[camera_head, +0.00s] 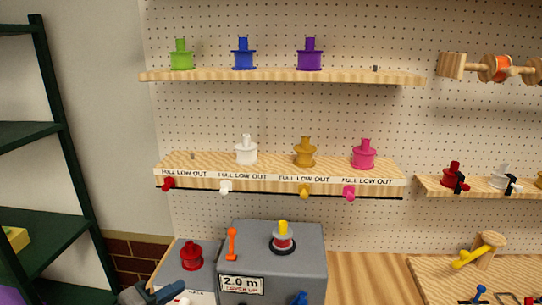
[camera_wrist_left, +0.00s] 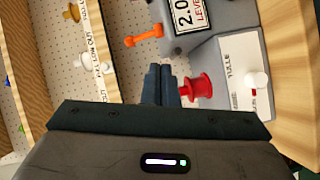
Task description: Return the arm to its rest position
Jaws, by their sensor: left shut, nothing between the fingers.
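My left gripper (camera_head: 152,293) shows at the bottom left of the head view, low in front of the grey station. In the left wrist view its two dark fingers (camera_wrist_left: 161,84) are together, with nothing between them. A red spool (camera_head: 191,256) stands on the lower grey block beyond the gripper. In the wrist view the red spool (camera_wrist_left: 198,87) appears just right of the fingertips; I cannot tell whether they touch. My right gripper is in neither view.
A grey box (camera_head: 312,262) bears an orange lever (camera_head: 231,244) and a yellow-topped red and white piece (camera_head: 283,238). Two wooden shelves (camera_head: 280,77) with coloured spools hang above. A dark green rack (camera_head: 75,180) stands at left.

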